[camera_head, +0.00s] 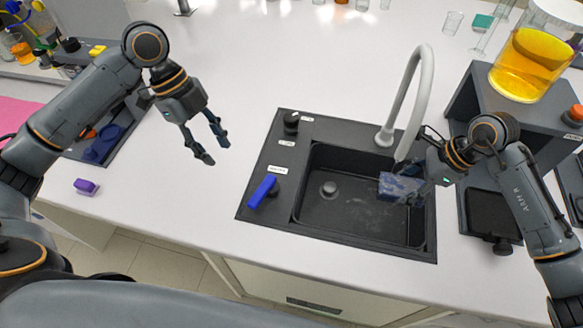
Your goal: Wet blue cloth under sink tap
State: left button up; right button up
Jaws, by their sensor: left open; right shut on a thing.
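The blue cloth (391,184) is in my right gripper (409,187), which is shut on it. It is held over the right side of the black sink (330,205), below the outlet of the grey curved tap (427,80). Pale streaks and specks around the cloth and the gripper look like water, and part of the cloth is hidden by the fingers. My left gripper (214,149) is open and empty above the white counter, left of the sink.
A blue lever (262,191) and a black knob (291,121) sit on the sink's left rim. A grey stand with a jar of yellow liquid (530,64) is at right. A purple block (86,187) lies at left. The counter between is clear.

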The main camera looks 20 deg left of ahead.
aim_at(262, 192)
pick_arm(q)
jog(key=shift+s+a+f, duration=0.2)
jog(key=shift+a+f, duration=0.05)
jog(key=shift+a, duration=0.45)
jog(key=c, duration=0.4)
pick_arm(e)
jog(key=shift+a, duration=0.1)
pick_arm(q)
jog(key=shift+a+f, duration=0.15)
jog(key=shift+f, duration=0.15)
grip_shut()
jog(key=x, duration=0.9)
jog(key=shift+d+f, duration=0.25)
jog(key=shift+d, duration=0.05)
jog(key=shift+s+d+r, duration=0.1)
jog(key=shift+s+d, duration=0.05)
jog(key=shift+d, duration=0.45)
jog(key=shift+s+d+r, duration=0.1)
jog(key=shift+s+d, duration=0.05)
jog(key=shift+d, duration=0.5)
jog(key=shift+s+d, duration=0.15)
jog(key=shift+d, duration=0.5)
